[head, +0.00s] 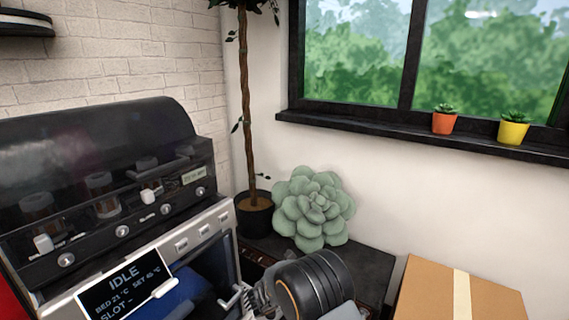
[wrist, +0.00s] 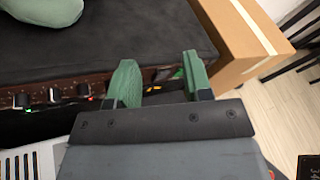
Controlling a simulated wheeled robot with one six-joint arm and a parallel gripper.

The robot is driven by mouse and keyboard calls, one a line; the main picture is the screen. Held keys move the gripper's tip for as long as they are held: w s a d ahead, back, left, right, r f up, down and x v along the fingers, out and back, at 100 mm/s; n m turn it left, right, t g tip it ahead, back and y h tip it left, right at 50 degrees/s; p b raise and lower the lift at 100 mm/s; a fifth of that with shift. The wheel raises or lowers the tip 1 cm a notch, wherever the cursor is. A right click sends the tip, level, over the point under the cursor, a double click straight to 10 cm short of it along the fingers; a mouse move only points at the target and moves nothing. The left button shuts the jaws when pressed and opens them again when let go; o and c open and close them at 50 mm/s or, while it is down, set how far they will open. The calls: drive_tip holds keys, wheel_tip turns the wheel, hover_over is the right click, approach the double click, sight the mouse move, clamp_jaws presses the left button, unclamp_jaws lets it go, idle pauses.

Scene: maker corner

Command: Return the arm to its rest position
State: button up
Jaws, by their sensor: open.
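In the wrist view my gripper (wrist: 158,82) shows two green fingers that are apart, with nothing between them. Behind the fingers lies the front edge of a dark-topped unit with knobs. In the head view my arm comes in at the bottom centre, in front of the dark unit and beside the machine with the screen. The fingertips are hard to make out there.
A machine with an "IDLE" screen (head: 126,285) stands at the left. A green succulent-shaped cushion (head: 312,210) and a potted tree (head: 254,213) are at the dark unit (head: 368,262). A cardboard box (head: 425,290) is at the right. Two small pots stand on the windowsill (head: 380,126).

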drive_tip(key=s+d+r+m+g+y+p, duration=0.1)
drive_tip(key=s+d+r+m+g+p, duration=0.15)
drive_tip(key=s+r+m, duration=0.35)
drive_tip(key=s+d+r+m+g+y+p, duration=0.2)
drive_tip(key=d+r+m+p, duration=0.15)
drive_tip(key=r, duration=0.45)
drive_tip(key=s+d+r+m+g+y+p, duration=0.1)
drive_tip(key=s+d+r+m+g+p, duration=0.25)
drive_tip(key=r+m, duration=0.2)
drive_tip(key=s+r+m+t+y+p, duration=0.1)
drive_tip(key=s+r+m+y+p, duration=0.3)
drive_tip(key=r, duration=0.5)
drive_tip(key=s+a+r+m+t+y+p, duration=0.1)
drive_tip(key=s+r+m+y+p, duration=0.4)
drive_tip(key=s+r+m+p, duration=0.2)
wheel_tip(320, 180, up, 2)
drive_tip(key=s+m, duration=0.2)
drive_tip(key=m, duration=0.2)
drive_tip(key=shift+s+a+r+t+p, duration=0.15)
drive_tip(key=shift+s+a+t+p, duration=0.1)
drive_tip(key=shift+s+t+p, duration=0.15)
